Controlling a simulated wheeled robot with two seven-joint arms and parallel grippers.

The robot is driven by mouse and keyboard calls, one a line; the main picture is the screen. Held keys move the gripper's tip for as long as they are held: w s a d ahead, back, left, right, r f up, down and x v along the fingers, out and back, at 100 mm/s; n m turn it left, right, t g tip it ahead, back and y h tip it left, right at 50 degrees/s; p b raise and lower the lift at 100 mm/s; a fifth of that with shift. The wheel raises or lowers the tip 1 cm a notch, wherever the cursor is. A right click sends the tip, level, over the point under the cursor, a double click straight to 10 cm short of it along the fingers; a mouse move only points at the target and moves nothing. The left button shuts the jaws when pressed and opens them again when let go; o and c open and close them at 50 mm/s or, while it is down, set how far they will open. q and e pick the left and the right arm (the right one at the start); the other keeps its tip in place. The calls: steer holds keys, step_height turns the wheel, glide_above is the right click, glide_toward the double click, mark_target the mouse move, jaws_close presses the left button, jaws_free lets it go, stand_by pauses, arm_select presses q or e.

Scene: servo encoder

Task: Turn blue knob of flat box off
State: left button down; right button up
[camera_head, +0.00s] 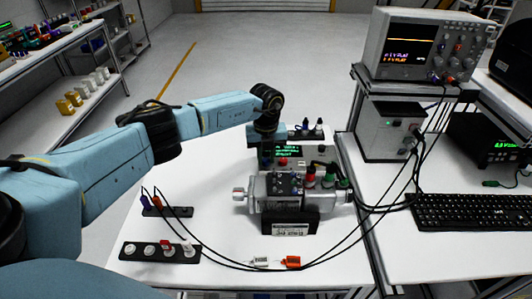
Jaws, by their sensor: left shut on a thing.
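The flat box (318,152) stands at the back of the white table, with a lit green display and a red button on its face. My left arm reaches in from the left and bends down at the box. My left gripper (266,158) is at the left end of the box's face, pointing down and shut. The blue knob is not clearly visible; the gripper covers that spot, and its jaws look closed around the knob there. My right gripper is out of view.
A servo motor (290,190) on a dark stand is just in front of the box, with red and green connectors beside it. Switch strips (160,252) and cables lie at front left. An oscilloscope (420,45) and keyboard (470,211) are at right.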

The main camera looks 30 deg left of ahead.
mark_target(266, 160)
arm_select(q)
steer(key=shift+r+n, duration=0.1)
steer(key=shift+n, duration=0.2)
steer(key=c, duration=1.2)
jaws_free()
steer(key=shift+c, duration=0.2)
step_height(266, 160, up, 13)
steer(key=shift+r, duration=0.15)
